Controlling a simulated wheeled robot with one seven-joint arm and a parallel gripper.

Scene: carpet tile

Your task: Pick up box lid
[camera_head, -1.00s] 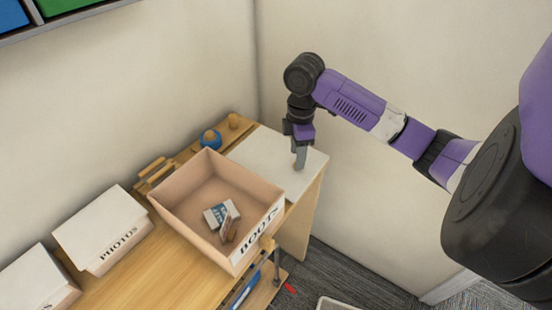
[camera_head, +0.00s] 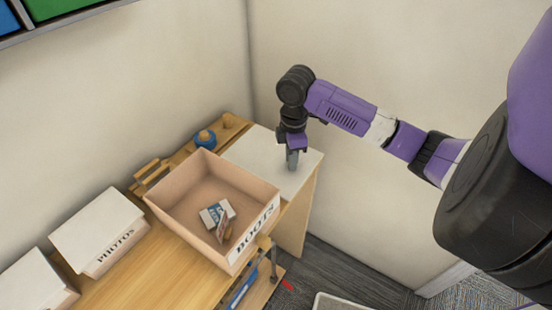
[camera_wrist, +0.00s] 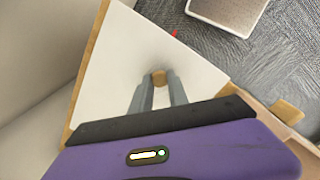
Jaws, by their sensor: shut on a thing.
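The box lid (camera_head: 262,150) is a flat white panel lying at the far right end of the wooden bench, beside the open box (camera_head: 174,212) labelled BOOTS. My gripper (camera_head: 292,166) points down onto the lid near its right side. In the wrist view the lid (camera_wrist: 105,75) fills much of the middle. There my gripper (camera_wrist: 158,80) has its two grey fingers close together around a small brown piece, which looks like a knob on the lid. The fingers are shut on it. I cannot tell whether the lid is raised off the bench.
A lidded white box (camera_head: 97,222) labelled PHOTOS and another white box (camera_head: 32,280) stand to the left. A blue round item (camera_head: 205,139) is behind the BOOTS box. Walls close in behind and right of the lid. A pale bin (camera_head: 345,303) stands on the carpet.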

